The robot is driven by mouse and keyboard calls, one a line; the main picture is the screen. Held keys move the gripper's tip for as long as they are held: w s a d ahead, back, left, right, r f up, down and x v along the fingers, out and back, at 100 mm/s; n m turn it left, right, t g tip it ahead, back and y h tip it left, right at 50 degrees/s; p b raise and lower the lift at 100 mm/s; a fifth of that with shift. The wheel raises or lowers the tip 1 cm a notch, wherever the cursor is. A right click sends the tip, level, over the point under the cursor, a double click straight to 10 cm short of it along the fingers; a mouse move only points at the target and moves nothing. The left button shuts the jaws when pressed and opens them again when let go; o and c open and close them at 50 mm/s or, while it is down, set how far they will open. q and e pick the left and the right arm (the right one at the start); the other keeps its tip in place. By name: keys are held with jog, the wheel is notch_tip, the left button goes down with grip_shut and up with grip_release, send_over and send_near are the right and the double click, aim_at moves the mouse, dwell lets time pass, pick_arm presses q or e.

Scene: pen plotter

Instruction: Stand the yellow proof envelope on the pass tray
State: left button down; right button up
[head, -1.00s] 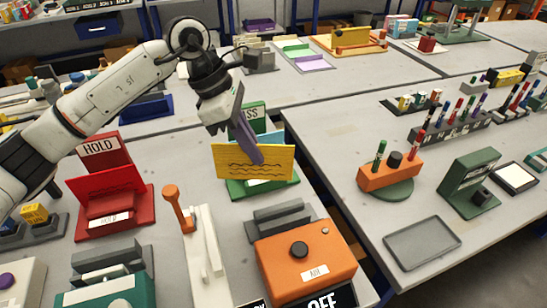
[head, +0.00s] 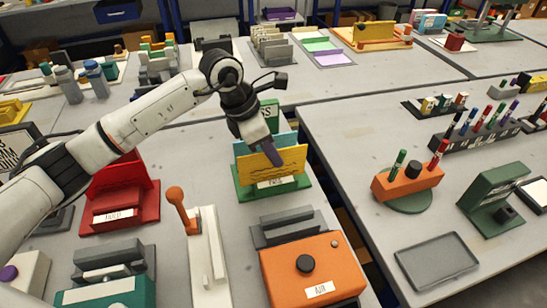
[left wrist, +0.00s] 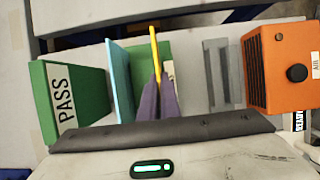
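The yellow proof envelope (head: 290,162) stands upright, slightly slanted, in the green pass tray (head: 246,192), behind its front label. A light blue envelope (head: 242,147) stands behind it in the same tray. My left gripper (head: 273,157) points down at the top of the yellow envelope. In the left wrist view its purple fingers (left wrist: 158,98) are close together with the edge of the yellow envelope (left wrist: 155,50) between them. The light blue envelope (left wrist: 121,82) is beside it, towards the PASS plate (left wrist: 64,100). The envelope's bottom edge is hidden. My right gripper is not in view.
The red hold tray (head: 122,210) stands left of the pass tray, partly behind my arm. An orange AIR box (head: 325,265) and a grey slotted stand (head: 288,228) are in front. A white lever device (head: 207,255) stands at front left. A gap separates the right table.

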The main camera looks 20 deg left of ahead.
pick_arm(q)
jog(key=shift+f, duration=0.95)
jog(key=c, duration=2)
grip_release()
jog(key=shift+r, duration=0.25)
jog(key=b+v, duration=0.1)
jog(key=v, duration=1)
jog(key=shift+s+a+r, duration=0.1)
jog(key=shift+r, duration=0.3)
